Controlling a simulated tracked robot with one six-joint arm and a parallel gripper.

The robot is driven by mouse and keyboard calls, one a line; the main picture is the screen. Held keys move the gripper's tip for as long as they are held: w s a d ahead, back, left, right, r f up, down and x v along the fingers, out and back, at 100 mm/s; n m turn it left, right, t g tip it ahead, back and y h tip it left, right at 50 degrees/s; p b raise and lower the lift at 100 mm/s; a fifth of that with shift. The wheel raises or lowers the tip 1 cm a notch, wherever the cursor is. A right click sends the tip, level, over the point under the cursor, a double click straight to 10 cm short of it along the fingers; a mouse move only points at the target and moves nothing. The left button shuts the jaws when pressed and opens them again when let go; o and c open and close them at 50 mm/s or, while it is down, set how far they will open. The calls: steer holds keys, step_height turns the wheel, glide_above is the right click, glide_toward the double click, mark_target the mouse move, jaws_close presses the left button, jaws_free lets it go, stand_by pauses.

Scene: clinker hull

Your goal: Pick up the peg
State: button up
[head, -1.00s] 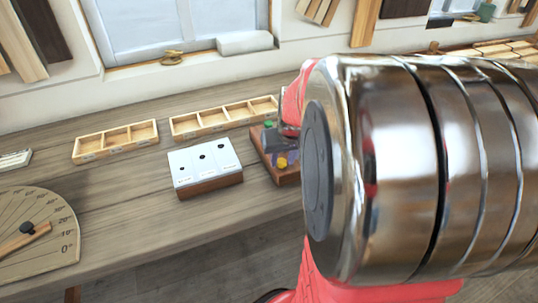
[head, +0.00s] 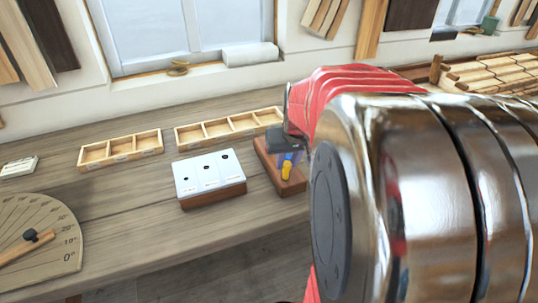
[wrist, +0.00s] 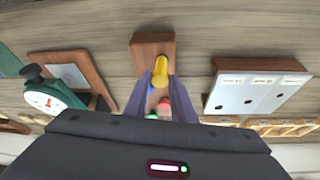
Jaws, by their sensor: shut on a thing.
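A yellow peg (wrist: 160,73) is between the tips of my gripper's two purple fingers in the wrist view. My gripper (wrist: 160,84) is shut on it. Below the fingers is a brown wooden block (wrist: 152,43), with parts of a blue peg (wrist: 151,88), a red peg (wrist: 164,103) and a green one (wrist: 151,116) showing between them. In the head view the yellow peg (head: 287,170) stands upright at the block's (head: 291,187) near end, under my gripper (head: 288,158). I cannot tell whether its lower end is clear of the block.
Left of the block in the head view is a white-topped box with several holes (head: 209,175). Divided wooden trays (head: 229,125) stand behind it. A protractor board (head: 45,255) lies at the left. A green dial scale (wrist: 50,98) is beside the block. Bare bench lies between.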

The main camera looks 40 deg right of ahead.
mark_target(287, 165)
step_height(287, 165, up, 6)
steer(key=shift+r, duration=0.25)
stand_by(0.7)
